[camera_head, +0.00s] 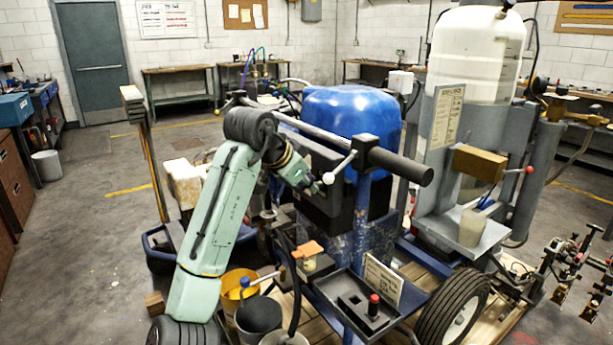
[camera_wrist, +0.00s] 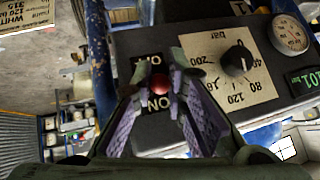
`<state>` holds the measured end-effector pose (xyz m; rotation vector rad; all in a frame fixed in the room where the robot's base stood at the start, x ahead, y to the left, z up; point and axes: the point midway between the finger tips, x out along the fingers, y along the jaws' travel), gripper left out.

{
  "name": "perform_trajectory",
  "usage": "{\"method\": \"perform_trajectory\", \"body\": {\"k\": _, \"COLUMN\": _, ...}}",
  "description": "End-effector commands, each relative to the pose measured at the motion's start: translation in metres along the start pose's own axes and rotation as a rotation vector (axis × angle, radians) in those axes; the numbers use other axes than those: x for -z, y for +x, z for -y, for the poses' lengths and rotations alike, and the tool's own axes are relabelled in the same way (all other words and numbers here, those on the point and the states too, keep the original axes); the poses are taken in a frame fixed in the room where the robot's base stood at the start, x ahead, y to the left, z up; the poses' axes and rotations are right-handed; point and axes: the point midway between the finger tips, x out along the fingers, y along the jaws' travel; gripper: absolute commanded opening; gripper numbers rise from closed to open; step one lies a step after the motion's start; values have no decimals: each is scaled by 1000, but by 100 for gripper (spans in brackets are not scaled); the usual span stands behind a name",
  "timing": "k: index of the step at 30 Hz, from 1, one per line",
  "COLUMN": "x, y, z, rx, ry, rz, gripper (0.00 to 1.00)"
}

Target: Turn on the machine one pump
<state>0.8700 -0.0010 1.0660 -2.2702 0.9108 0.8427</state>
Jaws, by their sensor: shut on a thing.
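The machine is a line striper with a blue-covered pump unit (camera_head: 350,110). A dark control panel (camera_wrist: 125,50) fills much of the wrist view. On it is a switch with a round red knob (camera_wrist: 160,84), between an OFF label (camera_wrist: 153,64) and an ON label (camera_wrist: 159,104), both upside down in the picture. My gripper (camera_wrist: 162,78) has its purple-padded fingers closed on either side of the red knob. In the head view my gripper (camera_head: 314,187) is at the panel's face, and the switch is hidden there. I cannot tell which way the switch is set.
A black dial (camera_wrist: 237,60) on a numbered plate, a round gauge (camera_wrist: 291,33) and a green display (camera_wrist: 305,82) are beside the switch. A white-knobbed lever (camera_head: 340,168) and a black handlebar grip (camera_head: 400,166) are close to my gripper. Buckets (camera_head: 258,317) stand below.

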Motion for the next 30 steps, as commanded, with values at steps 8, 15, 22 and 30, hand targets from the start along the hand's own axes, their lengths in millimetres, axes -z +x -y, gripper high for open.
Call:
{"method": "perform_trajectory", "body": {"k": 8, "x": 3, "y": -1, "z": 1, "rx": -3, "ry": 14, "rz": 51, "gripper": 0}}
{"method": "perform_trajectory", "body": {"k": 15, "x": 3, "y": -1, "z": 1, "rx": -3, "ry": 15, "rz": 55, "gripper": 0}}
{"method": "perform_trajectory", "body": {"k": 22, "x": 3, "y": -1, "z": 1, "rx": -2, "ry": 15, "rz": 54, "gripper": 18}}
{"method": "perform_trajectory", "body": {"k": 30, "x": 3, "y": -1, "z": 1, "rx": -4, "ry": 15, "rz": 55, "gripper": 34}}
